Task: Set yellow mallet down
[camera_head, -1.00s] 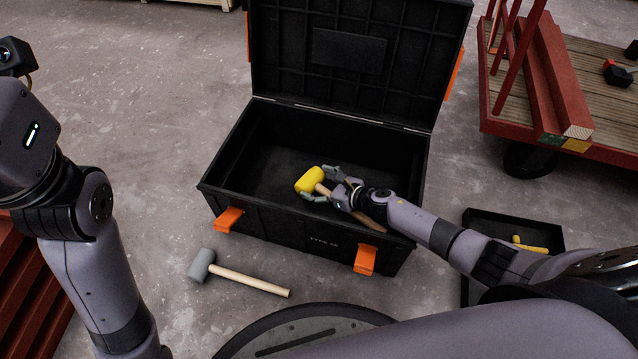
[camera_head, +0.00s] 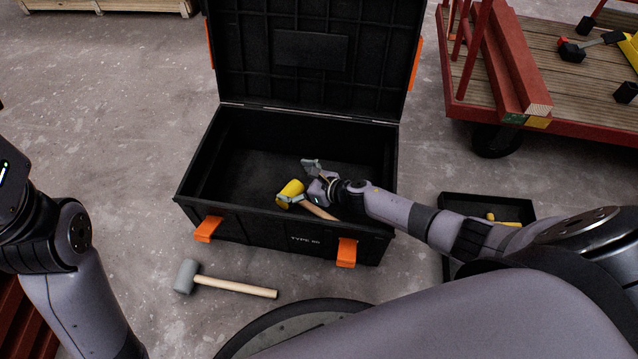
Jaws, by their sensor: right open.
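The yellow mallet (camera_head: 291,190) has a yellow head and a wooden handle. It is inside the open black toolbox (camera_head: 240,222), near the front wall, its handle slanting down to the right. My right gripper (camera_head: 296,181) is open at the mallet, its fingers spread on either side of the head and handle. I cannot tell whether a finger touches it. My right wrist hides part of the box interior. My left arm is at the left edge; its gripper is out of frame.
A grey mallet (camera_head: 187,277) lies on the floor in front of the box. A small black tray (camera_head: 470,204) with a yellow-handled item is to the right. A red-framed cart (camera_head: 462,108) carrying battens stands at the upper right. The box lid (camera_head: 310,50) stands open.

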